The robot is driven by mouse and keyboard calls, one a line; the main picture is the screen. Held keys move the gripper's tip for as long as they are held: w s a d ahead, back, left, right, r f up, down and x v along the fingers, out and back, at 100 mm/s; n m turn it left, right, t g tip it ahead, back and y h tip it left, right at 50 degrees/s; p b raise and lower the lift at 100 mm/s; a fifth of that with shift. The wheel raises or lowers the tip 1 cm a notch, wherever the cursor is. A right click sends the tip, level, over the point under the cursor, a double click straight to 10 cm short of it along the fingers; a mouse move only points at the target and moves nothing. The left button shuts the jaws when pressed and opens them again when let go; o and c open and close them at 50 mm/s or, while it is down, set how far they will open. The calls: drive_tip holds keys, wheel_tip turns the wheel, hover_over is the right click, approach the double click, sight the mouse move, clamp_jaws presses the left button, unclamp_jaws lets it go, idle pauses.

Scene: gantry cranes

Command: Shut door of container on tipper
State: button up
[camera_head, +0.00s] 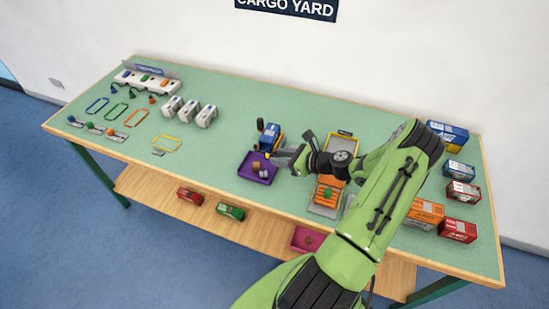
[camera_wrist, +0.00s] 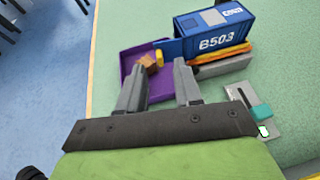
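The blue container marked B503 (camera_wrist: 212,38) sits on the tipper, whose yellow-orange bed (camera_wrist: 222,60) shows under it. The container also shows in the head view (camera_head: 270,134), behind my gripper. At its left end in the wrist view a blue door panel (camera_wrist: 168,47) stands out, seemingly swung open, with a yellow piece (camera_wrist: 159,57) by it. In the head view my gripper (camera_head: 276,156) is close to the container's near end. Whether it touches the door cannot be told.
A purple tray (camera_wrist: 133,63) with small brown and grey blocks lies by the container's door end. A grey plate with a teal slider (camera_wrist: 261,111) is at the right. Other containers (camera_head: 458,170) stand at the table's right end. The table's left-middle (camera_head: 220,150) is clear.

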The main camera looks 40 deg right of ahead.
drive_tip(key=shift+x, duration=1.35)
clamp_jaws()
